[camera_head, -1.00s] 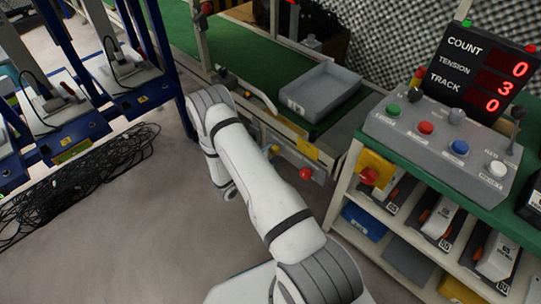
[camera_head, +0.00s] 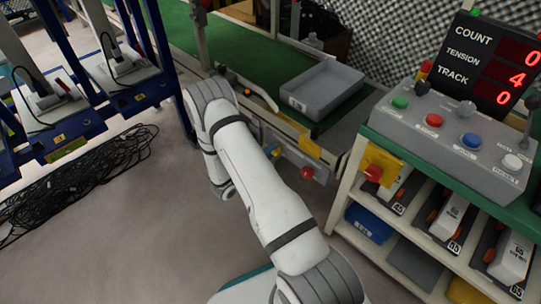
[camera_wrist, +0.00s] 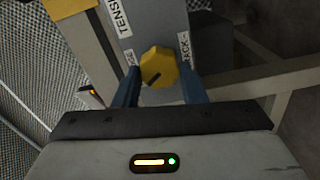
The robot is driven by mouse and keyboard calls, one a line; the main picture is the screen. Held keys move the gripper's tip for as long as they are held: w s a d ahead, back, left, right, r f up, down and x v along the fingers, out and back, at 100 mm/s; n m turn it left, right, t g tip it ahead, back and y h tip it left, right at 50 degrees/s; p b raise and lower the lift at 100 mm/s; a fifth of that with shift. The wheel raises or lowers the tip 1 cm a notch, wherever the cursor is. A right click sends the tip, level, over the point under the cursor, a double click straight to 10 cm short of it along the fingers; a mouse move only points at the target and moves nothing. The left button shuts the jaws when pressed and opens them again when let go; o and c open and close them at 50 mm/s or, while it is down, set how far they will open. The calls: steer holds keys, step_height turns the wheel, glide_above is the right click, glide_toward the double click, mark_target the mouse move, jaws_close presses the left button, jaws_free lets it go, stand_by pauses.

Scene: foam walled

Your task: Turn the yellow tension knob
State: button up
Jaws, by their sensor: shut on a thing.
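The yellow tension knob (camera_wrist: 157,63) sits on a grey panel in the wrist view, beside a label that begins "TENSI". It has a dark pointer mark at its lower middle. My gripper (camera_wrist: 158,72) has one blue finger on each side of the knob and is shut on it. In the head view my arm hides the gripper. The display (camera_head: 495,62) there reads COUNT 0, TENSION 4, TRACK 0.
A control box (camera_head: 455,145) with coloured buttons stands on the green-topped bench at the right. A grey tray (camera_head: 322,90) sits on the conveyor. A blue rack (camera_head: 85,125) and a black cable pile (camera_head: 85,180) are at the left. Open floor lies between.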

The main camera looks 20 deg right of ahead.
steer(key=shift+w+a+m+b, duration=0.1)
steer(key=shift+m+b, duration=0.65)
steer(key=shift+m, duration=0.9)
steer(key=shift+w+m+b, duration=0.1)
steer(key=shift+m+b, duration=0.6)
steer(key=shift+m, duration=0.95)
steer(key=shift+s, duration=0.1)
steer(key=o, duration=1)
steer(key=shift+p+v, duration=1.3)
steer(key=shift+v, duration=2.55)
steer(key=shift+s, duration=0.1)
